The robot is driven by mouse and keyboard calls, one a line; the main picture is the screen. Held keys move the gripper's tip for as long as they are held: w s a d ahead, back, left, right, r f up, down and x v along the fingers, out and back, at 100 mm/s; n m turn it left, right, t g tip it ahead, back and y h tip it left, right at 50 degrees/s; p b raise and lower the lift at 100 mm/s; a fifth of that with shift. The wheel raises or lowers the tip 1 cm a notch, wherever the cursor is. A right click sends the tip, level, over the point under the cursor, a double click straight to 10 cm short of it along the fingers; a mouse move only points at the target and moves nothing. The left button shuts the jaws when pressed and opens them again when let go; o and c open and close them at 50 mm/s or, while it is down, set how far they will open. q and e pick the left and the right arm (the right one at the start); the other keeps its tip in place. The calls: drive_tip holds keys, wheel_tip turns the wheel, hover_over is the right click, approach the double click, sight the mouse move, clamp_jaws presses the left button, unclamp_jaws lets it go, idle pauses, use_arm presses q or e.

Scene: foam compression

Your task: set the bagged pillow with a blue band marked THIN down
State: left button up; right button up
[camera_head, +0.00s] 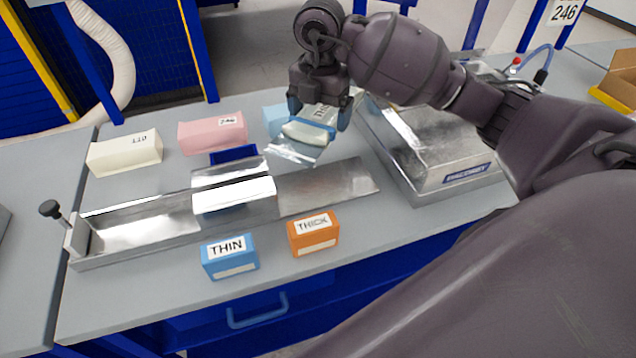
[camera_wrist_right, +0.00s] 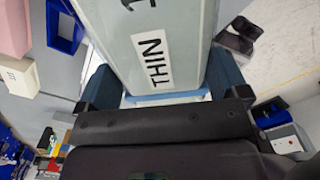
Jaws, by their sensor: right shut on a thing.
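The bagged pillow (camera_head: 303,133) is a pale block in clear film, with a blue band and a white label. In the right wrist view its label reads THIN (camera_wrist_right: 153,60), and the pillow (camera_wrist_right: 185,30) fills the space between the fingers. My right gripper (camera_head: 320,112) is shut on it, with one finger on each side; the gripper also shows in the right wrist view (camera_wrist_right: 165,88). The pillow hangs over the back of the metal plate (camera_head: 335,187); I cannot tell its exact height. My left gripper is not in view.
A blue THIN block (camera_head: 229,257) and an orange THICK block (camera_head: 313,233) stand at the table's front. A metal trough (camera_head: 150,228) lies left. Cream (camera_head: 125,153), pink (camera_head: 212,132) and light-blue (camera_head: 273,119) blocks stand behind. A metal machine (camera_head: 430,150) stands right.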

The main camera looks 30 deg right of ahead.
drive_tip(key=p, duration=0.1)
hover_over(321, 191)
wheel_tip(321, 191, down, 14)
drive_tip(key=shift+a+f, duration=0.1)
drive_tip(key=shift+f, duration=2.9)
drive_tip(key=o, duration=0.4)
drive_tip(key=shift+f, duration=0.15)
drive_tip(key=shift+o, duration=0.5)
drive_tip(key=shift+r, duration=0.2)
